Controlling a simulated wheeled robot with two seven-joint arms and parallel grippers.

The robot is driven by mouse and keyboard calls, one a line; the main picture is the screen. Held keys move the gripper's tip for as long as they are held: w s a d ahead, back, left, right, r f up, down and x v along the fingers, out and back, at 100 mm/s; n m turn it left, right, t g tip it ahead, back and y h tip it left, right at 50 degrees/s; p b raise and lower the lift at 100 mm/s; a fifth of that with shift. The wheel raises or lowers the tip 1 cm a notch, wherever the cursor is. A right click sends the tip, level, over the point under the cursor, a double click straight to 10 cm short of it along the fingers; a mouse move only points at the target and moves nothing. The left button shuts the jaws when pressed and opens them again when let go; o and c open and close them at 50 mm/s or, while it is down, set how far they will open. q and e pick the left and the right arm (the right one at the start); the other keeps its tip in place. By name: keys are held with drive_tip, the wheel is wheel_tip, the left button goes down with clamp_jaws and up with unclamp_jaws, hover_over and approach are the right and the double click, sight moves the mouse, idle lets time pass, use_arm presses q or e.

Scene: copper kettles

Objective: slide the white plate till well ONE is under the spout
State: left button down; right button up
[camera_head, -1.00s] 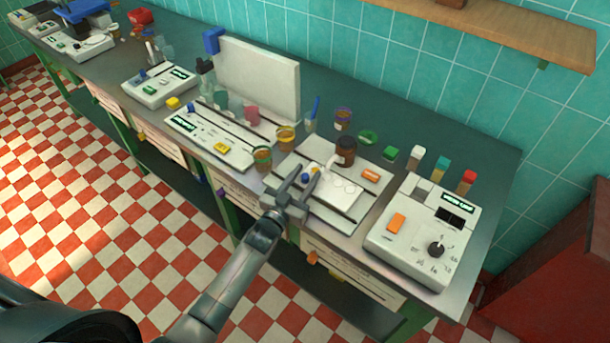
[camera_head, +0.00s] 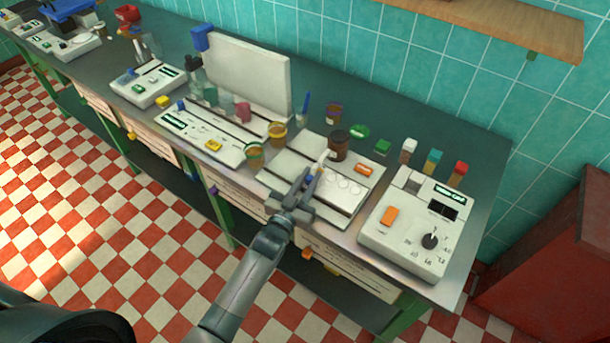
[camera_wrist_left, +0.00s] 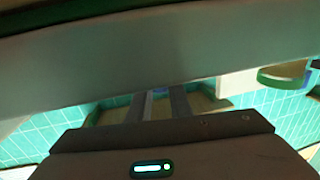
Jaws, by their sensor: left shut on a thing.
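The white plate (camera_head: 343,193) with round wells lies on a pale base unit (camera_head: 273,181) with dark rails. I cannot read the well labels. A blue knob (camera_head: 309,179) is at the plate's left end. My left gripper (camera_head: 304,182) is shut on this knob, and its fingers hide most of it. The white curved spout (camera_head: 324,156) hangs over the plate's left part, beside a brown bottle (camera_head: 338,144). I cannot tell which well lies below the spout. My right gripper is not in view.
An orange button (camera_head: 362,170) is at the base unit's back right. A white machine with a dial (camera_head: 418,235) stands close on the right.

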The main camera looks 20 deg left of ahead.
use_arm(q)
drive_tip(key=shift+d+f, duration=0.1)
drive_tip(key=shift+d, duration=0.05)
drive_tip(key=c, duration=1.6)
unclamp_jaws()
drive_tip(key=shift+s+d, duration=0.1)
drive_tip(key=shift+s+a, duration=0.2)
drive_tip(key=shift+s, duration=0.4)
drive_tip(key=shift+s+a+b, duration=0.5)
drive_tip(key=shift+s+b, duration=0.35)
drive_tip(key=shift+s, duration=1.8)
drive_tip(key=shift+s+a+b, duration=0.45)
drive_tip(key=shift+s+b, duration=0.45)
drive_tip(key=shift+s, duration=1.8)
drive_tip(key=shift+s+a+b, duration=0.5)
drive_tip(key=shift+s+b, duration=0.35)
drive_tip(key=shift+s, duration=1.8)
